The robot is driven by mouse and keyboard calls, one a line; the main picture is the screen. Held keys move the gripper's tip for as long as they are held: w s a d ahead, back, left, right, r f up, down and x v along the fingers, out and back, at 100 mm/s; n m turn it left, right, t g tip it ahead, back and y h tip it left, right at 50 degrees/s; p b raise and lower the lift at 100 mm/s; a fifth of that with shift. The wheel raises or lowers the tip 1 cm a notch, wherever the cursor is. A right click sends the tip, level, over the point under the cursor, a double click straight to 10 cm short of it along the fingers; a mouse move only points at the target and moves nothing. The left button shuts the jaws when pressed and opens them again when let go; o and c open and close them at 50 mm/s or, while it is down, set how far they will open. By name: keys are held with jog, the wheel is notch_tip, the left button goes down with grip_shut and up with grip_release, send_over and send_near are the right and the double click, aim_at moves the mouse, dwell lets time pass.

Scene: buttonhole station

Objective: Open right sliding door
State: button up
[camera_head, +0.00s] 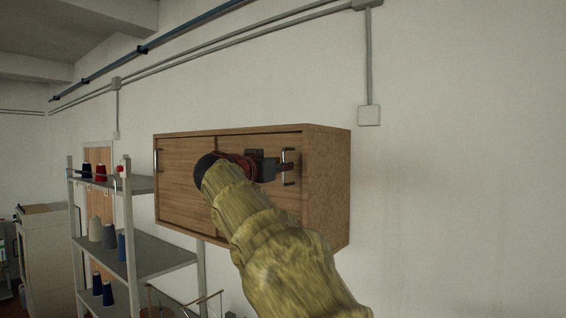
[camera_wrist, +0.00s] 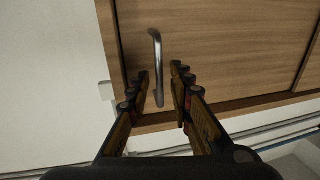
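A wooden wall cabinet (camera_head: 328,185) has two sliding doors. The right sliding door (camera_head: 285,205) carries a vertical metal bar handle (camera_head: 290,180) near its right edge; the handle also shows in the wrist view (camera_wrist: 156,50). My gripper (camera_head: 280,166) is at the handle, reaching in from the left. In the wrist view my gripper (camera_wrist: 160,80) is open, with the lower part of the handle between its spread fingers and a gap on each side. The right door (camera_wrist: 235,45) looks closed. My arm hides part of both doors in the head view.
The left door (camera_head: 182,185) has its own handle (camera_head: 157,163) at its left edge. A metal shelf rack (camera_head: 150,255) with thread spools (camera_head: 109,237) stands below and left of the cabinet. The wall to the right is bare except for a conduit box (camera_head: 368,115).

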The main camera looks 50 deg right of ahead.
jog(key=shift+x, duration=0.9)
jog(key=shift+c, duration=1.4)
grip_shut()
